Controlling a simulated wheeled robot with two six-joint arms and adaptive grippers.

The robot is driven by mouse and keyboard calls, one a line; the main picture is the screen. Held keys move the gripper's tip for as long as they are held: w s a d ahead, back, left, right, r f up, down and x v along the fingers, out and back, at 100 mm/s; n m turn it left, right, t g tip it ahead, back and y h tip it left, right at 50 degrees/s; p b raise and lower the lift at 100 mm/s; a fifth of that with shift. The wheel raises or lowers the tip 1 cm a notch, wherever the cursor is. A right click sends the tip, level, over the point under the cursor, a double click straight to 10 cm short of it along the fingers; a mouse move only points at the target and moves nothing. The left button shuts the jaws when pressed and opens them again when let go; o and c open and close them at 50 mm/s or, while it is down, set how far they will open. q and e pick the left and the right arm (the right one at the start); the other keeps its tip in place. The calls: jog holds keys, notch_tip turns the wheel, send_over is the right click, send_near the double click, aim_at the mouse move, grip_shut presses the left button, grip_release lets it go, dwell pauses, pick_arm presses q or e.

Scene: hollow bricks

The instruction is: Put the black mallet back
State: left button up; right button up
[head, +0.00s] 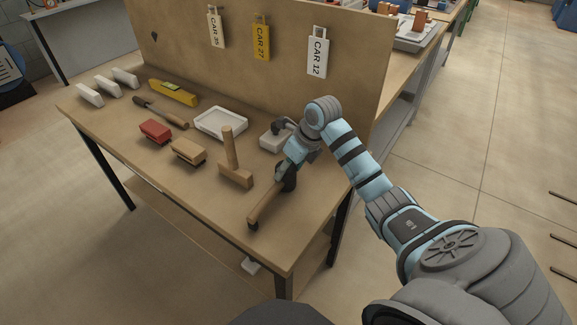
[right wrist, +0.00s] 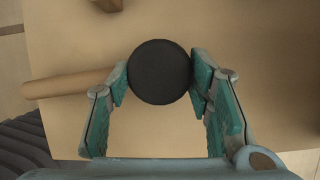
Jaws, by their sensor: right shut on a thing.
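The black mallet has a round black head (head: 287,178) and a wooden handle (head: 266,205) that runs toward the front of the workbench, with a dark end. My right gripper (head: 291,165) is shut on the mallet's head from above, near the bench's right front side. In the right wrist view the black head (right wrist: 160,72) sits between the two fingers (right wrist: 160,85), and the handle (right wrist: 68,84) points left. I cannot tell whether the mallet touches the bench top or hangs just above it. My left gripper is not in view.
A wooden mallet (head: 235,174) stands handle-up left of the black one. The workbench (head: 180,173) also holds brushes (head: 188,151), a white tray (head: 220,134), a yellow level (head: 173,92), a wood-handled tool (head: 172,117) and white blocks (head: 90,94). A tagged board (head: 280,62) rises behind.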

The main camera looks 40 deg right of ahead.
jog(key=shift+w, duration=0.1)
jog(key=shift+f, duration=0.25)
jog(key=o, duration=1.1)
jog(key=shift+r, duration=0.1)
jog(key=v, duration=1.2)
